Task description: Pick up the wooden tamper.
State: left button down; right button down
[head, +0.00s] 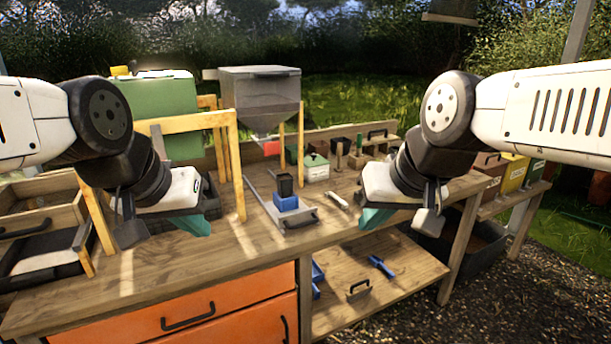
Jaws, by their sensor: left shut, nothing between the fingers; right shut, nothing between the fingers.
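A small upright brown piece (339,153) stands towards the back of the wooden bench, right of a green-lidded box; it may be the wooden tamper, but it is too small to be sure. My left gripper (192,224) is shut and empty above the left part of the bench, well left of that piece. My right gripper (374,218) is shut and empty above the right front of the bench, nearer to me than the piece. Both grippers have teal fingers.
A blue block with a black cup (286,194) sits on a grey tray (299,217) mid-bench. A pale hand tool (337,200) lies right of it. The bench front (225,262) is clear.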

aim_at(339, 147)
jog(key=i+l, duration=0.2)
jog(key=i+l+u, duration=0.1)
jog(key=l, duration=0.3)
jog(key=i+l, duration=0.25)
jog(key=i+l+u, duration=0.15)
jog(key=l, duration=0.25)
jog(key=i+u, duration=0.1)
jog(key=u, duration=0.25)
jog(key=i+l+u, duration=0.1)
jog(key=u, duration=0.3)
jog(key=i+l+u, duration=0.1)
jog(key=u, duration=0.25)
jog(key=i+l, duration=0.15)
jog(key=l, duration=0.1)
